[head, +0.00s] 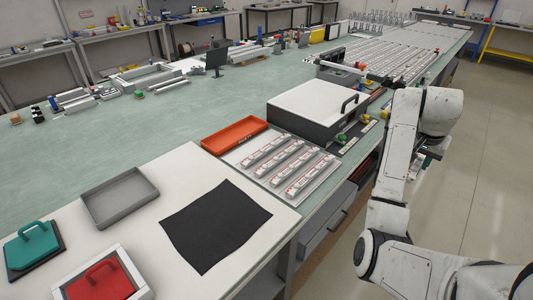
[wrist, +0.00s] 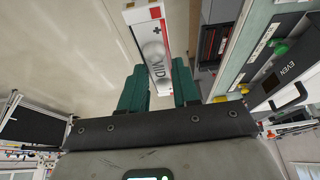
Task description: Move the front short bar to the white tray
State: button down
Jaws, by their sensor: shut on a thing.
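My gripper (wrist: 160,78) has teal fingers, shut on a white bar (wrist: 150,45) with red and black end marks and lettering that seems to read "MID". The bar points up and away between the fingers, over floor beside the bench. In the head view my arm largely hides the gripper and bar at the right, beyond the bench edge. Several pale bars with red marks lie side by side on a light plate (head: 252,176). A pale grey open tray (head: 86,204) is at left. A white-rimmed tray (head: 145,292) at the bottom left holds a red-handled block.
A white-topped box (head: 310,100) with a black handle stands behind the bars, close to my arm. An orange tray (head: 233,147), a dark mat (head: 215,225) and a green-handled block (head: 32,245) lie on the bench. The white board around the mat has free room.

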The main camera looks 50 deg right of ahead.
aim_at(260, 142)
jog(key=i, duration=1.4)
